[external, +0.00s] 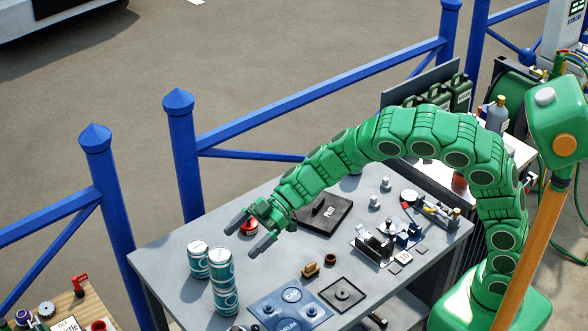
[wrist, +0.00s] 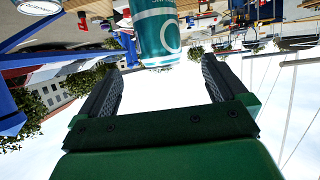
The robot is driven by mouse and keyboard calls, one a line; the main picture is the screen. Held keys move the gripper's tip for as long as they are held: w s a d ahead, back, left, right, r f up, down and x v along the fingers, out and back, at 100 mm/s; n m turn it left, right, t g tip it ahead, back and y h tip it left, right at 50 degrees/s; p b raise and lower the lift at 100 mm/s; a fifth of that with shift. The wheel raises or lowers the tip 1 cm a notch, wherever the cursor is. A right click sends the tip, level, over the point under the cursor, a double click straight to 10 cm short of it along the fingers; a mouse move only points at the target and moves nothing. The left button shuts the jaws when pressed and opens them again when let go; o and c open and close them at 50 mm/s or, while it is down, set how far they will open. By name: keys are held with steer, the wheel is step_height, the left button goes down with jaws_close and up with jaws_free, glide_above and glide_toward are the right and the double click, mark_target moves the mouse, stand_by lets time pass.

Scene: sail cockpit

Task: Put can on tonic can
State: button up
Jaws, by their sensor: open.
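In the external view, two teal cans with white markings stand one on the other near the table's front left: an upper can (external: 220,267) on a lower can (external: 226,299). The stack looks upright; the seam between them is hard to make out. Another teal can (external: 199,262) stands just left of and behind the stack. My gripper (external: 249,234) is open and empty, above and to the right of the cans and apart from them. In the wrist view, a teal can (wrist: 158,32) shows upside down beyond the gap between my open fingers (wrist: 157,75).
The grey table (external: 165,255) also holds a black plate (external: 325,212), a blue tray (external: 262,306), a small black tray (external: 343,293) and several small fittings. A red item (external: 249,227) lies behind my fingers. A blue railing (external: 320,90) runs behind the table.

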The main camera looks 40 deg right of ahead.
steer(key=shift+d+r, duration=0.35)
steer(key=shift+d, duration=0.3)
